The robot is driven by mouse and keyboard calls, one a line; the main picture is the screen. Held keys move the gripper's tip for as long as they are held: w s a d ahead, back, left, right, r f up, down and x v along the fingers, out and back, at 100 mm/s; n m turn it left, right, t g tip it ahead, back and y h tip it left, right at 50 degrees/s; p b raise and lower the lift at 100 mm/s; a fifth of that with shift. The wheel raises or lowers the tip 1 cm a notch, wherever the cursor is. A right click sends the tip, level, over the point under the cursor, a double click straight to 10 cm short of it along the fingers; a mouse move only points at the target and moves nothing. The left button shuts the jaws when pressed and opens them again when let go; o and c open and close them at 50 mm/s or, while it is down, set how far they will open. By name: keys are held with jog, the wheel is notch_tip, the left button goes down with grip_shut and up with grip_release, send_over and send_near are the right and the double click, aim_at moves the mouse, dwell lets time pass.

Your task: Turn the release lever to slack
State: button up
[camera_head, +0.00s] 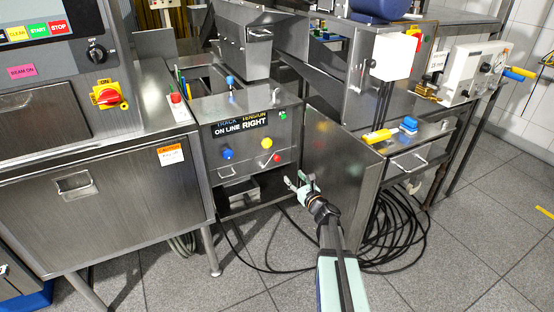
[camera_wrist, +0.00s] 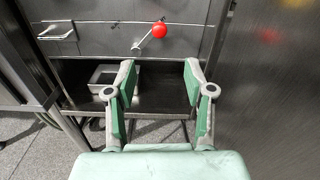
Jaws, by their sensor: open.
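A lever with a red ball knob (camera_head: 276,158) sticks out from the steel front panel (camera_head: 245,140) under the "TRACK TENSION ON LINE RIGHT" sign. In the wrist view the red knob (camera_wrist: 159,30) sits at the upper right end of a short metal rod that slants down left to a pivot (camera_wrist: 137,47). I cannot read any slack mark. My gripper (camera_head: 299,183) is open and empty, below and right of the knob in the head view. In the wrist view my gripper (camera_wrist: 159,75) has its two green-padded fingers apart, and the knob shows above the gap between them, not touched.
A blue knob (camera_head: 228,154) and a yellow knob (camera_head: 267,143) are on the same panel. An open shelf with a metal box (camera_head: 240,190) lies below. A steel cabinet side (camera_head: 338,170) stands close on the right. Black cables (camera_head: 400,235) lie coiled on the floor.

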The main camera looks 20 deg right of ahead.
aim_at(278, 159)
jog(key=w, duration=1)
jog(key=w+p, duration=0.1)
jog(key=w, duration=0.4)
jog(key=shift+a, duration=0.4)
grip_shut()
